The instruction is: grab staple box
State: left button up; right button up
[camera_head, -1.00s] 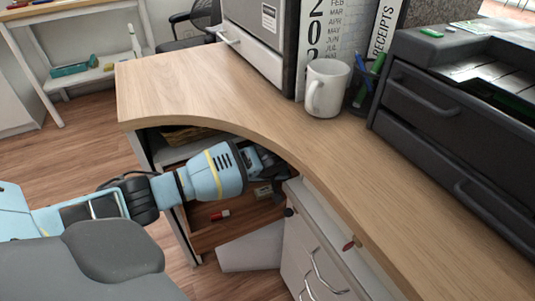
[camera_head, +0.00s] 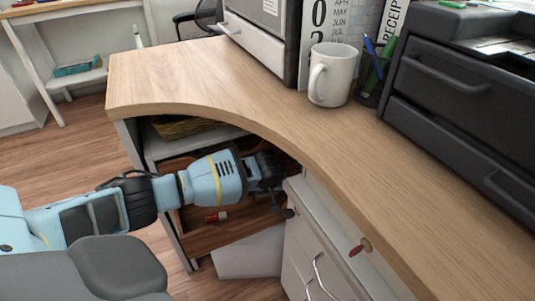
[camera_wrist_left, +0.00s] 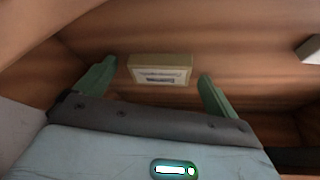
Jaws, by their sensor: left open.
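The staple box, a small tan box with a pale printed label (camera_wrist_left: 160,70), lies on the brown wooden surface inside the open compartment under the counter. In the left wrist view it sits between and just beyond the two green fingertips of my left gripper (camera_wrist_left: 158,85), which is open and empty. In the head view my left gripper (camera_head: 278,180) reaches into the compartment below the desktop. The box cannot be made out there, as the gripper and arm cover that area. My right gripper is not in view.
The curved wooden desktop (camera_head: 190,75) overhangs my left arm. A grey drawer cabinet (camera_head: 310,250) stands just right of the gripper. A white mug (camera_head: 331,75) stands on the desktop. A pale object (camera_wrist_left: 309,49) shows at the right in the wrist view.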

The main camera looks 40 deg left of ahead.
aim_at(263, 195)
pick_arm(q)
jog(key=shift+r, duration=0.15)
jog(key=c, duration=1.1)
jog(key=shift+o, duration=0.2)
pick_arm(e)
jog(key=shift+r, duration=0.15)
pick_arm(q)
jog(key=shift+r+p, duration=0.45)
jog(key=shift+r, duration=0.15)
notch_tip(263, 195, up, 2)
jog(key=shift+r+p, duration=0.15)
jog(key=shift+p, duration=0.55)
jog(key=shift+s+a+r+p, duration=0.2)
jog(key=shift+s+p, duration=0.2)
jog(key=shift+s, duration=0.15)
jog(key=s+a+p, duration=0.2)
jog(key=s, duration=0.3)
jog(key=s+a+p, duration=0.2)
jog(key=s, duration=0.3)
jog(key=s+a+p, duration=0.2)
jog(key=s, duration=0.3)
jog(key=shift+s+a+f, duration=0.2)
jog(key=shift+s, duration=0.05)
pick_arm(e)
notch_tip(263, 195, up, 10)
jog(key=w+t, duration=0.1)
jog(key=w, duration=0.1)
